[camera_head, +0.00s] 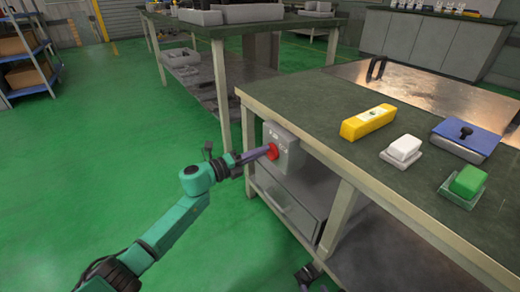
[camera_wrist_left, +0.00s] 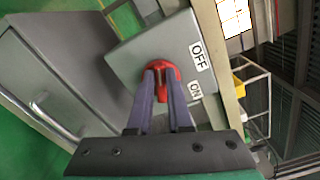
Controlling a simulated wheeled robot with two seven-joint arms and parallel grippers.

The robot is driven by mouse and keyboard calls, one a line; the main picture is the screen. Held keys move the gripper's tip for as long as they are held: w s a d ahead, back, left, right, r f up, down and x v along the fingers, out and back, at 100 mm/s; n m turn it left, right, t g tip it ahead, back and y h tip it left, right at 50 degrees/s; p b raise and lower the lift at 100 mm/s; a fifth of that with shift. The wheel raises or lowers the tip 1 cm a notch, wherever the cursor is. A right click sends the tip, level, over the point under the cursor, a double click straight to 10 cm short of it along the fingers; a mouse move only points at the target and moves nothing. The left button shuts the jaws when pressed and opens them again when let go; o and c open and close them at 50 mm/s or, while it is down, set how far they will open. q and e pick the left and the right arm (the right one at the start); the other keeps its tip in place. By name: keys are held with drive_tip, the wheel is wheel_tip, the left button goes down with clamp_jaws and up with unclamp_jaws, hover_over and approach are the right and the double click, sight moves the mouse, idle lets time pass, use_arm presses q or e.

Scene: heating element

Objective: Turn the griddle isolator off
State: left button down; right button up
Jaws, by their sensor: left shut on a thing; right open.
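The griddle isolator is a grey box (camera_head: 287,142) on the front of the workbench near its left corner, with a red rotary knob (camera_head: 272,152). My left gripper (camera_head: 265,153) reaches it from the left and is shut on the knob. In the left wrist view, the purple fingers (camera_wrist_left: 161,88) sit on both sides of the red knob (camera_wrist_left: 160,72). OFF and ON labels show on the grey box face (camera_wrist_left: 130,60), to the right of the knob. I cannot tell which label the knob points to. My right gripper (camera_head: 306,274) is low at the bottom edge, partly cut off, and open.
Green floor is clear on the left.

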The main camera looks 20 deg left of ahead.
use_arm(q)
drive_tip(key=shift+a+f+n+p, duration=0.1)
drive_tip(key=shift+f+n+p, duration=0.1)
drive_tip(key=shift+n+p, duration=1.7)
use_arm(e)
drive_tip(key=shift+s+r+g+b, duration=0.3)
drive_tip(key=shift+s+r+g, duration=0.55)
drive_tip(key=shift+s, duration=0.2)
use_arm(q)
drive_tip(key=shift+n, duration=0.5)
use_arm(e)
drive_tip(key=shift+w+r, duration=0.15)
drive_tip(key=shift+r, duration=0.15)
use_arm(q)
drive_tip(key=c, duration=0.8)
unclamp_jaws()
drive_tip(key=shift+c, duration=0.2)
use_arm(e)
drive_tip(key=shift+f, duration=0.2)
